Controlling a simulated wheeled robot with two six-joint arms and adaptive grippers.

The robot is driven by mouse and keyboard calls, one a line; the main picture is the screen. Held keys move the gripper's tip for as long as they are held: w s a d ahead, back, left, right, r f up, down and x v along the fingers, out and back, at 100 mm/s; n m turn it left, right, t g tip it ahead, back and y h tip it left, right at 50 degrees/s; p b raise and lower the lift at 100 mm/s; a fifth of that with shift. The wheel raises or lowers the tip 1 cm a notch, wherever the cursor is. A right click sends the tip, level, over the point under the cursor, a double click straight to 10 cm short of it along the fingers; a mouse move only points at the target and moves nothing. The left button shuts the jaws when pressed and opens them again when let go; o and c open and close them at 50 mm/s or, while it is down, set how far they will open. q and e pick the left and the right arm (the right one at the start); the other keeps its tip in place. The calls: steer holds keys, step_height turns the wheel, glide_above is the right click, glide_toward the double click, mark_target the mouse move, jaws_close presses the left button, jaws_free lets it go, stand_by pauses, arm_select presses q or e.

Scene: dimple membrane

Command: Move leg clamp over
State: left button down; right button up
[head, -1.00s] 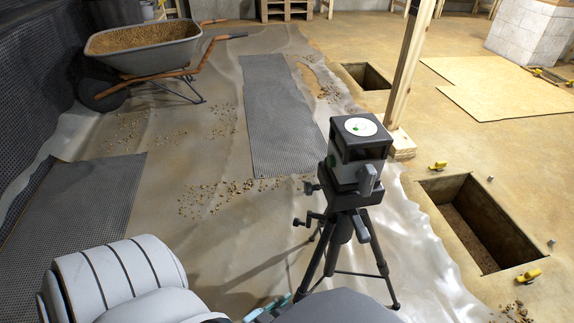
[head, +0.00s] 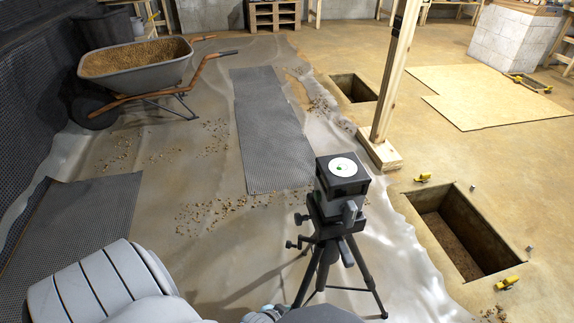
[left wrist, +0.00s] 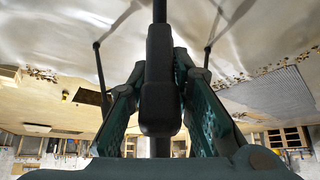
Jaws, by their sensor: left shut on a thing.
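A black tripod (head: 328,246) stands on the pale membrane in the head view, with a grey and black levelling instrument (head: 340,190) on top. In the left wrist view, a dark leg clamp (left wrist: 161,80) on a tripod leg fills the middle. My left gripper (left wrist: 160,92) has its two green-padded fingers on either side of it and is shut on the clamp. In the head view my left arm comes in at the lower left, and its fingers are hidden at the bottom edge. My right gripper is in neither view.
A wheelbarrow (head: 135,67) of gravel stands at the back left. A wooden post (head: 395,80) rises behind the tripod. Rectangular floor pits (head: 465,230) open to the right, with yellow items (head: 507,282) beside them. Dimpled sheet (head: 268,130) lies on the membrane.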

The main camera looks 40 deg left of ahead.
arm_select(q)
steer(key=shift+f, duration=0.1)
stand_by(0.4)
steer(key=c, duration=1.5)
jaws_free()
steer(key=shift+w, duration=0.1)
steer(key=v, duration=1.2)
steer(key=shift+w, duration=0.15)
